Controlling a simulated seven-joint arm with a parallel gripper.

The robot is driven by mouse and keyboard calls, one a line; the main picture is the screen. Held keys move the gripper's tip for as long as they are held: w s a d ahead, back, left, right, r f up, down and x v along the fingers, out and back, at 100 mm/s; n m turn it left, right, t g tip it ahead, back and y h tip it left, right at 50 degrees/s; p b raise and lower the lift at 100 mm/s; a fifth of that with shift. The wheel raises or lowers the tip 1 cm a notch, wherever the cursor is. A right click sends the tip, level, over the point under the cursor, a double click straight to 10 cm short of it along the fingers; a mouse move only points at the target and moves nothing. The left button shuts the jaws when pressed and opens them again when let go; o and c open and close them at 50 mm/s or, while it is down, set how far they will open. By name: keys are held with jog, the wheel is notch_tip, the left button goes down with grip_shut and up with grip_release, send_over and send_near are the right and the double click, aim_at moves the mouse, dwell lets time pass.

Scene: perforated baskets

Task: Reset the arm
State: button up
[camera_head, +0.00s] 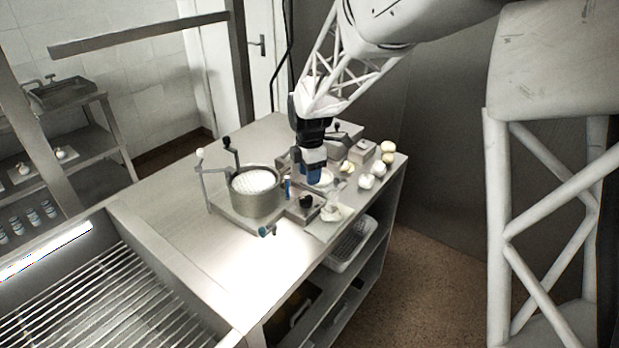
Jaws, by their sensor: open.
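My arm comes in from the upper right and reaches down over the metal table (185,235). My gripper (313,178) points downward near the middle of the table, above or among the small items there. It is open; its fingertips are small in the view, and I see nothing held between them. A round metal pot with a white perforated inside (254,192) stands to the left of the gripper, apart from it.
Several pale round items (366,181) lie right of the gripper. A pale cloth-like item (331,212) lies in front of it. A slatted rack (110,300) is at the front left. A tray (352,245) sits on the shelf below. The table's front left is clear.

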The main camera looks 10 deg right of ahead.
dwell(0.3)
jog(key=s+d+r+m+t, duration=0.1)
jog(key=s+d+r+m, duration=0.3)
jog(key=s, duration=0.5)
jog(key=s+d+r+m, duration=0.1)
jog(key=s+r+m, duration=0.5)
jog(key=s, duration=0.2)
jog(key=s+d+r+m+t, duration=0.1)
jog(key=s+d+m, duration=0.2)
jog(key=s+m, duration=0.8)
jog(key=s, duration=0.9)
jog(key=shift+t, duration=0.3)
jog(key=shift+r, duration=0.1)
